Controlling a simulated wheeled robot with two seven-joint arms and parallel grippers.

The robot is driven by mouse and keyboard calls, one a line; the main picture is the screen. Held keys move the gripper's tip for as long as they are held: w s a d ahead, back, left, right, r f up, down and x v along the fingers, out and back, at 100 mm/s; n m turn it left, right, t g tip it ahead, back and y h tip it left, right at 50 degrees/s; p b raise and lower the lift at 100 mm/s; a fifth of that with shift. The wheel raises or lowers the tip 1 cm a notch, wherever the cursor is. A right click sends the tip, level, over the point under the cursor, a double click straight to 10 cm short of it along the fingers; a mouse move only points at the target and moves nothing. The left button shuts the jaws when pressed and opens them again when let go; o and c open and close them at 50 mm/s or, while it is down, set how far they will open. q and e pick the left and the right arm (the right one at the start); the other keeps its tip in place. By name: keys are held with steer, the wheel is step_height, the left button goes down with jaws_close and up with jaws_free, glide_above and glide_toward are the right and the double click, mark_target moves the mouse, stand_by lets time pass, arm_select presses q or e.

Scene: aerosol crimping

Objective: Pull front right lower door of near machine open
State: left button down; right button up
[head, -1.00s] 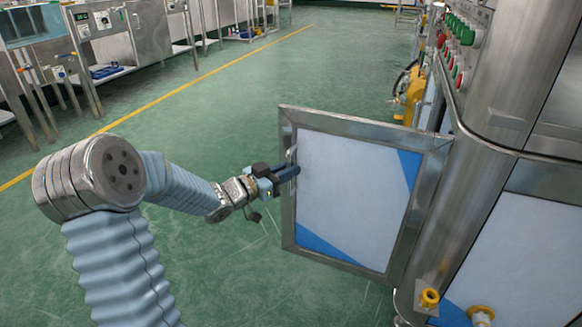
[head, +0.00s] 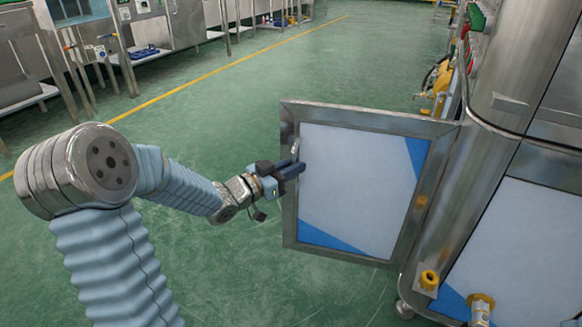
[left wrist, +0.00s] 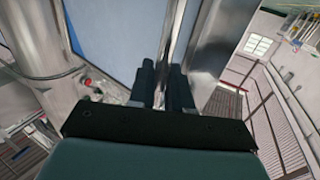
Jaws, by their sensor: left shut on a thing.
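The lower door (head: 360,180) of the near machine (head: 480,150) stands swung out, hinged at its right side. It is a steel frame around a pale panel with blue corners. My left gripper (head: 290,171) is shut on the door's handle (head: 295,150) at the door's left edge. In the left wrist view the fingers of my left gripper (left wrist: 165,85) meet at the handle beside the steel door frame (left wrist: 205,45). The fingers hide part of the handle. My right gripper is not in view.
Yellow fittings (head: 429,280) stick out at the machine's lower front. A yellow device (head: 438,80) stands behind the door. Steel benches (head: 150,50) line the far left. The green floor (head: 215,125) left of the door is clear.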

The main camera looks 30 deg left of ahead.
arm_select(q)
steer(key=c, duration=1.2)
jaws_free()
steer(key=shift+d+h, duration=0.3)
steer(key=shift+d, duration=0.2)
steer(key=shift+w+a, duration=0.1)
steer(key=shift+a, duration=0.1)
steer(key=p+v, duration=0.1)
steer(key=v, duration=1.2)
steer(key=shift+s+r+p, duration=0.1)
steer(key=shift+s+p, duration=0.25)
steer(key=shift+s, duration=0.1)
